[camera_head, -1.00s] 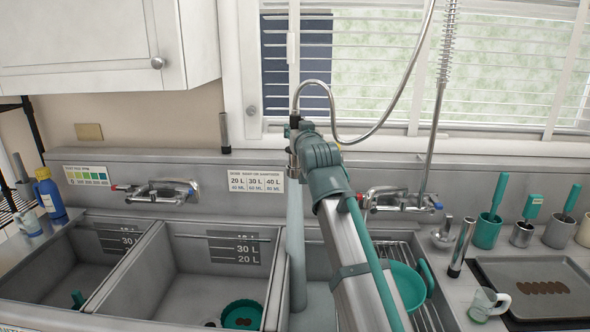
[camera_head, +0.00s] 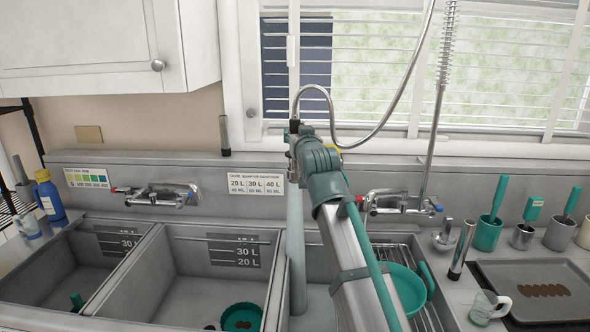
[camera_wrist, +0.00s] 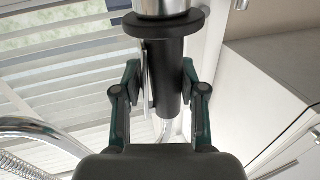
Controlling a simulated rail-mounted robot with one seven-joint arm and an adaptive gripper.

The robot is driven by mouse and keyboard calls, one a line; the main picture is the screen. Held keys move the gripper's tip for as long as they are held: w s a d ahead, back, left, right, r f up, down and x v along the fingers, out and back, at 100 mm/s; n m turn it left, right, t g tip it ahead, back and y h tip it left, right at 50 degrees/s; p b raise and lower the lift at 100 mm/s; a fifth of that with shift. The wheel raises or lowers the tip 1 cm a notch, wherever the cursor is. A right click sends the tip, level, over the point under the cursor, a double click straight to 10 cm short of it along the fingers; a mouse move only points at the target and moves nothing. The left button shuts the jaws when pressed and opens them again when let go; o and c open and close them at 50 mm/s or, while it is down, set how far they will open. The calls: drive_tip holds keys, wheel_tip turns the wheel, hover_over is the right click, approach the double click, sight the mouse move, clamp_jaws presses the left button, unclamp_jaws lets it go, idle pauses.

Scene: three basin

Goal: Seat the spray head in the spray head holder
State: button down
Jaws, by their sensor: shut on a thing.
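My gripper (camera_wrist: 159,95) is shut on the black grip of the spray head (camera_wrist: 165,75), which has a black flange and a chrome part at the top of the wrist view. In the head view my gripper (camera_head: 293,140) is small, in front of the wall above the sinks, and mostly hidden by my arm. The spray head's dark end (camera_head: 294,125) shows there, with the steel hose (camera_head: 325,110) looping up and right from it. I cannot tell for sure which fitting is the holder; a dark upright tube (camera_head: 224,135) stands at the wall to the left.
Two wall faucets (camera_head: 165,194) and (camera_head: 395,202) flank my gripper. Sink basins (camera_head: 190,290) lie below. A spring riser (camera_head: 436,120) stands at right. Cups with brushes (camera_head: 487,232) and a tray (camera_head: 540,275) are on the right counter. A cabinet (camera_head: 90,45) hangs upper left.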

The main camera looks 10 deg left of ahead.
drive_tip(key=shift+f+b, duration=0.7)
drive_tip(key=shift+f, duration=0.75)
drive_tip(key=shift+f, duration=0.1)
idle(0.7)
drive_tip(key=shift+f, duration=0.35)
drive_tip(key=c, duration=0.6)
unclamp_jaws()
drive_tip(key=shift+o, duration=0.2)
